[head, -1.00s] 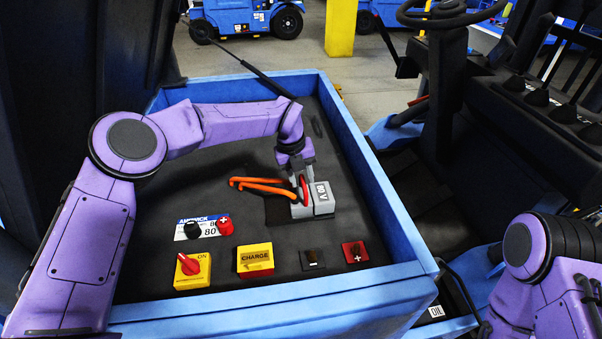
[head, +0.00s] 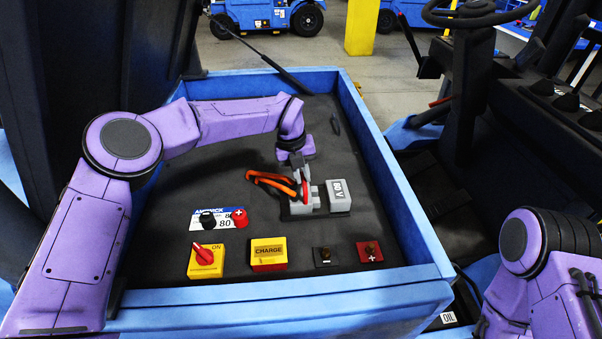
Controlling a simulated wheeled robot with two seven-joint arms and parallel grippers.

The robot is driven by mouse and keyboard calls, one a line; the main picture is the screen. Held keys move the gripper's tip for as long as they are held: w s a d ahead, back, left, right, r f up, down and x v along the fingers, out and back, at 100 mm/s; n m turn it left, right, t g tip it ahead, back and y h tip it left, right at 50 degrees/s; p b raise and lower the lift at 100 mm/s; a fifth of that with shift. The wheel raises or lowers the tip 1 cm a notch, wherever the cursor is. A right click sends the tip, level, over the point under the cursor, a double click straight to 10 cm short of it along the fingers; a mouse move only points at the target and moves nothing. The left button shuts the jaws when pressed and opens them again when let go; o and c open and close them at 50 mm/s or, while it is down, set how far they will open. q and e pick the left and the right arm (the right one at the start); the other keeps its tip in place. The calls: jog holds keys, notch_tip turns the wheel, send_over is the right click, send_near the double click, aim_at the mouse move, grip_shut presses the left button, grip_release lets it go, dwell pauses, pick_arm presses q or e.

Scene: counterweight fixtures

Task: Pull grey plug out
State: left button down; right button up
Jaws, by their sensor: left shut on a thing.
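My left gripper (head: 303,180) reaches down from above and is shut on the red handle of the grey plug (head: 308,204). Orange cables (head: 268,180) run from the plug to the left. The grey socket block marked 80 V (head: 340,197) sits just right of the plug. A narrow dark gap shows between plug and block, so they are apart. The gripper fingers partly hide the plug's top. Of my right arm only purple links show at the right edge; its gripper is out of frame.
A blue-walled tray (head: 280,305) surrounds the dark floor. A black steering column stands right. A dark strut crosses the back.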

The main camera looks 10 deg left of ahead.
aim_at(295, 191)
pick_arm(q)
jog(key=c, duration=1.1)
grip_release()
jog(key=shift+d, duration=0.1)
jog(key=shift+w, duration=0.1)
jog(key=r+b, duration=0.1)
jog(key=r, duration=0.2)
jog(key=a+r, duration=0.1)
jog(key=r, duration=0.3)
jog(key=a+r+b, duration=0.1)
jog(key=r, duration=0.2)
jog(key=shift+s+r+b, duration=0.15)
jog(key=shift+s+b, duration=0.15)
